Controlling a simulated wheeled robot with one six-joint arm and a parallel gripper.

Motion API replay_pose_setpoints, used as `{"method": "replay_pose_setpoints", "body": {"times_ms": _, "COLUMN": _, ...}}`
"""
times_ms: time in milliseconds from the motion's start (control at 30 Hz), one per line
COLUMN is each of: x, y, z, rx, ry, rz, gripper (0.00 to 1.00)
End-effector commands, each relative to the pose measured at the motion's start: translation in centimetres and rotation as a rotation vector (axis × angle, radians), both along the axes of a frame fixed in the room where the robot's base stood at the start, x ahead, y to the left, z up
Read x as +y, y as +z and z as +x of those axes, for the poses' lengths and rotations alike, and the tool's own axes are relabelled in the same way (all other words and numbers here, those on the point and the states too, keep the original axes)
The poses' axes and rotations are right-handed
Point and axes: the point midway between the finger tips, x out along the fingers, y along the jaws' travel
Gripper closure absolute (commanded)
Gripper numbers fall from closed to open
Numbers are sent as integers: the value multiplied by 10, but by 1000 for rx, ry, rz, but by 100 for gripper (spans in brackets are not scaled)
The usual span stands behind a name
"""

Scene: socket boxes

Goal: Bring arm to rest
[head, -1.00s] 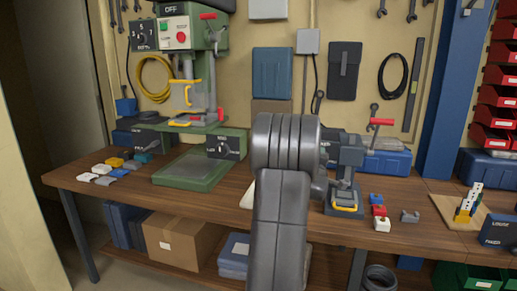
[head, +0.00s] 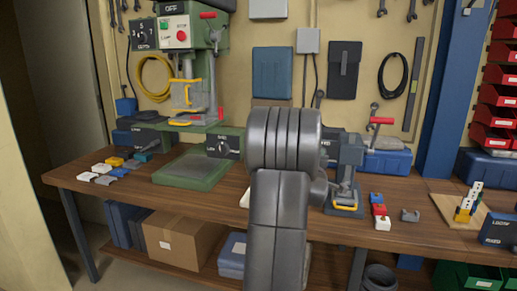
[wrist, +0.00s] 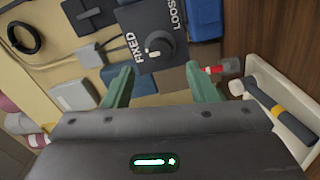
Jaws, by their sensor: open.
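My grey arm stands in the middle of the head view, in front of the workbench (head: 390,238), and hides my gripper there. In the wrist view my gripper (wrist: 162,88) shows two green fingers spread apart with nothing held between them. A dark box with a knob marked FIXED and LOOSE (wrist: 150,38) lies beyond the fingertips. I cannot tell its exact distance.
A green drill press (head: 185,60) stands on the bench at left, and a small press with a red handle (head: 347,170) stands right of my arm. Small coloured blocks (head: 379,210) lie near it. The wrist view shows a pale tray (wrist: 245,92) at right.

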Motion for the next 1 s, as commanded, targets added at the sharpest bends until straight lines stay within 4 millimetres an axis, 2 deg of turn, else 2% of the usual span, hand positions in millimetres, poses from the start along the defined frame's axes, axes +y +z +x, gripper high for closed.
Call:
{"method": "replay_pose_setpoints", "body": {"times_ms": 100, "x": -7, "y": 0, "z": 22, "rx": 0, "ry": -1, "rz": 0, "gripper": 48}}
{"method": "replay_pose_setpoints", "body": {"times_ms": 367, "x": -19, "y": 0, "z": 64, "rx": -2, "ry": -1, "rz": 7, "gripper": 48}}
{"method": "replay_pose_setpoints", "body": {"times_ms": 1000, "x": -18, "y": 0, "z": 60, "rx": -151, "ry": 0, "rz": 527, "gripper": 48}}
